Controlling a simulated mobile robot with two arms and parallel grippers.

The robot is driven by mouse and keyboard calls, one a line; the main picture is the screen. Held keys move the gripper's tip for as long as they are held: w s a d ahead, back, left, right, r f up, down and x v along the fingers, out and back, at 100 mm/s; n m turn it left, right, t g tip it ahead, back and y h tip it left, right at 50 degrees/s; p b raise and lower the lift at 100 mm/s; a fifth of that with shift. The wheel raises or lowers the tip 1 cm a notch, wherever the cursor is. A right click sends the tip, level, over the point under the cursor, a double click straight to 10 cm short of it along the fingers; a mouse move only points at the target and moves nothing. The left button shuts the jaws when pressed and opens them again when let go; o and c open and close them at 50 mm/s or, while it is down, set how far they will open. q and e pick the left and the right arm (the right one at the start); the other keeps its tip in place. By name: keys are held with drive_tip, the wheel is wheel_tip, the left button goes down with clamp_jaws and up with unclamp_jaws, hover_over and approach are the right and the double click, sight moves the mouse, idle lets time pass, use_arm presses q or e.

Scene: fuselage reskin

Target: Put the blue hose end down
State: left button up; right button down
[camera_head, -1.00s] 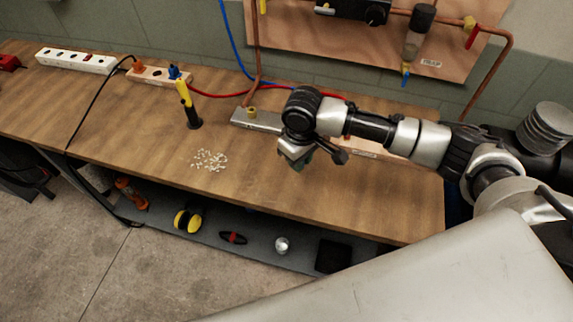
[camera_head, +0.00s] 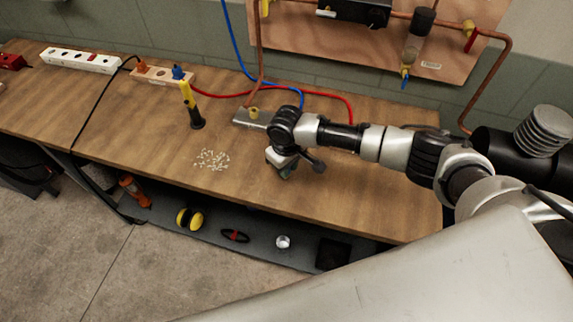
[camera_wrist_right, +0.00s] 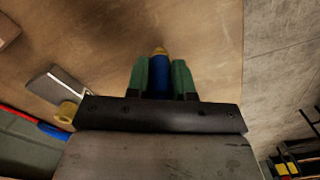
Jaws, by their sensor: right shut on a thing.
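The blue hose end (camera_wrist_right: 160,74) has a brass-coloured tip and sits between the green fingers of my right gripper (camera_wrist_right: 160,82) in the right wrist view. The fingers are shut on it, above the wooden bench top. In the head view my right gripper (camera_head: 283,170) is over the middle of the bench, and the hose end is too hidden there to make out. The blue hose (camera_head: 238,55) hangs down the wall and runs behind the wrist. Whether the tip touches the wood cannot be told. My left gripper is not in view.
A metal block with a brass fitting (camera_head: 253,114) lies just behind my right gripper. A red hose (camera_head: 335,97) curves across the back. Small white pieces (camera_head: 212,159) and a yellow-black tool (camera_head: 191,105) are to the left. The bench front (camera_head: 345,205) is clear.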

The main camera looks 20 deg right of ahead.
drive_tip(key=shift+f, duration=0.15)
drive_tip(key=c, duration=1)
unclamp_jaws()
wheel_tip(320, 180, up, 12)
drive_tip(key=shift+r+b, duration=0.2)
drive_tip(key=shift+b, duration=1)
drive_tip(key=shift+f, duration=0.1)
